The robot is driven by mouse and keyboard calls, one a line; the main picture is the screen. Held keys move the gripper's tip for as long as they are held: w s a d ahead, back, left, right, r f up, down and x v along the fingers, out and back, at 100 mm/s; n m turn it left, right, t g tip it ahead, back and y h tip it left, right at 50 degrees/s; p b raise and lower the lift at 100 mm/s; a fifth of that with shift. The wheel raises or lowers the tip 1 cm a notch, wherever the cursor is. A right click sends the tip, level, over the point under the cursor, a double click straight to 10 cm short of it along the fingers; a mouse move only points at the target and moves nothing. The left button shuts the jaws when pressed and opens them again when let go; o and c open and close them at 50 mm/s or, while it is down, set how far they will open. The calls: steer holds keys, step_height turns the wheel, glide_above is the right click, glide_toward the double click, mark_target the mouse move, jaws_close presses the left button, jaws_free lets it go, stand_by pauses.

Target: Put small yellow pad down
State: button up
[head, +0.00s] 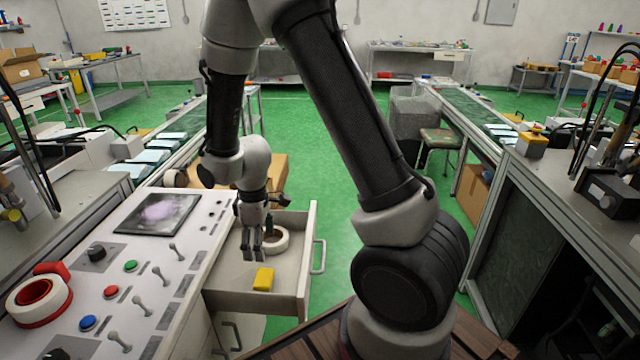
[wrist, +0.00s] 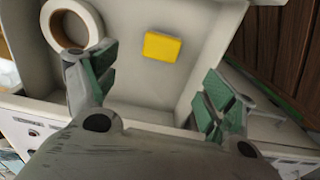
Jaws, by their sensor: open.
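The small yellow pad (head: 263,279) lies flat on the floor of the open drawer (head: 232,283), towards its near side. In the wrist view the yellow pad (wrist: 162,46) lies beyond the fingertips, with bare drawer floor around it. My gripper (head: 252,258) is over the drawer, and nothing is between its fingers. In the wrist view the green-padded fingers of my gripper (wrist: 160,92) stand wide apart, clear of the pad.
A white tape roll (head: 275,241) lies in the drawer, left of the pad in the wrist view. The control panel (head: 190,279) with switches and buttons is beside the drawer. A red and white tape roll (head: 38,299) sits on it. Green floor lies beyond.

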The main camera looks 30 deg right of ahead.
steer(key=s+d+r+m+t, duration=0.1)
steer(key=d+r+m, duration=0.1)
steer(key=r, duration=0.4)
steer(key=s+d+r+m, duration=0.1)
steer(key=d+r, duration=0.2)
steer(key=r, duration=0.3)
steer(key=s+d+r+m+t, duration=0.1)
steer(key=s+d+r+m, duration=0.2)
steer(key=s+r, duration=0.5)
steer(key=s+d+r+m+t, duration=0.2)
steer(key=s+d+r+m, duration=0.2)
steer(key=s+r, duration=0.5)
steer(key=shift+d+m, duration=0.3)
steer(key=shift+d, duration=0.95)
steer(key=shift+o, duration=0.5)
